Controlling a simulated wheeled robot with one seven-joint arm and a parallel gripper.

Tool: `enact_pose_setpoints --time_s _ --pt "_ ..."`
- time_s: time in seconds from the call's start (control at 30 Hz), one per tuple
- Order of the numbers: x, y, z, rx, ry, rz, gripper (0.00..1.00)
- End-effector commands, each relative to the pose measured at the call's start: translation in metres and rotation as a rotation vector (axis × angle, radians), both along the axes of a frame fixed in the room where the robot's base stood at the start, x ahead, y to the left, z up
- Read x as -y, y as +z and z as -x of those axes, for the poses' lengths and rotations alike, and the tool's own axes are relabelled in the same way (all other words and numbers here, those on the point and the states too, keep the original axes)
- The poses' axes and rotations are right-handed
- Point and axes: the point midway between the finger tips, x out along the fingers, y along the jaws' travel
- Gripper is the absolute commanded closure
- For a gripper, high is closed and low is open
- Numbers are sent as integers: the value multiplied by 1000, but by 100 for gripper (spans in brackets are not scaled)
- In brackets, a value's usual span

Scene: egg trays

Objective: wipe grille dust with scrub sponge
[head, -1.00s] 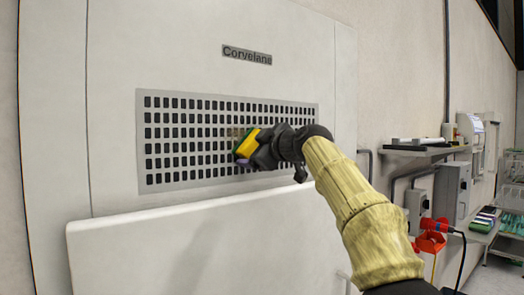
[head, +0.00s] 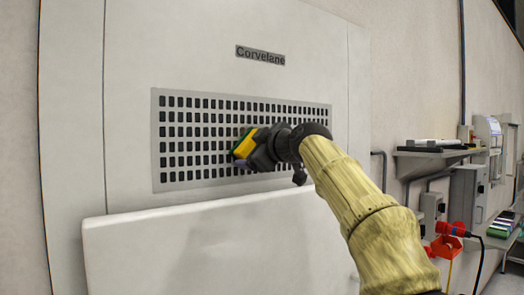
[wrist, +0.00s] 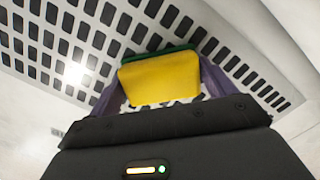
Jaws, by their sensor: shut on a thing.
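The scrub sponge, yellow with a green scouring side (head: 243,146), is held in my gripper (head: 244,152) in front of the grille. In the wrist view the sponge (wrist: 160,80) sits between the two purple fingers, its green side toward the grille. It appears to be at or very close to the grille face; exact contact cannot be told. The grille (head: 157,140) is a light grey panel with rows of dark slots, also filling the top of the wrist view (wrist: 75,45). No dust shows clearly now; the sponge and gripper hide part of the grille's middle.
A white panel (head: 200,245) juts out below the grille. A "Corvelane" nameplate (head: 260,55) is above it. To the right are a wall shelf (head: 435,152), grey boxes (head: 467,190) and a red connector (head: 450,231). The space left of my arm is open.

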Motion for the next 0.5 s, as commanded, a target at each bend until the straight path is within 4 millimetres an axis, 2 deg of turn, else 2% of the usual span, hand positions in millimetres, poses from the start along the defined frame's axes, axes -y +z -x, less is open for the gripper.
enact_pose_setpoints --time_s 0.5 --pt "-8 0 6 1 1 0 35"
